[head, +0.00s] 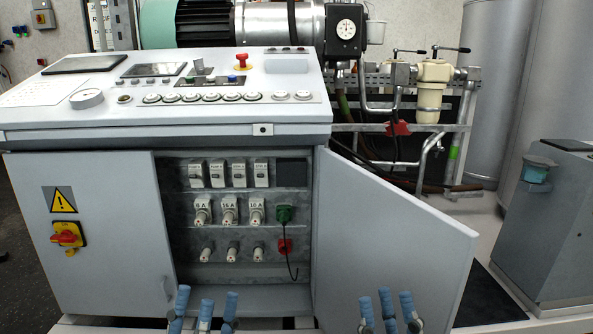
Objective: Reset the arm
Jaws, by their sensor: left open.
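My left gripper (205,306) shows at the bottom edge, left of centre. Its blue fingers point up, stand apart and hold nothing. My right gripper (387,308) shows at the bottom edge, right of centre. Its blue fingers are also spread and empty, in front of the lower part of the open cabinet door (385,235). Both arms behind the fingers are out of view. The grey control cabinet (105,225) stands in front of me, with its fuse compartment (240,275) exposed. I cannot tell how far the fingertips are from the cabinet.
The open door sticks out to the right of the compartment. A black hook hangs from a green plug (284,214) beside the fuses. The sloped panel (160,90) carries gauges and buttons. Pipes and a cream filter (432,85) stand behind. A grey box (550,225) stands at right.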

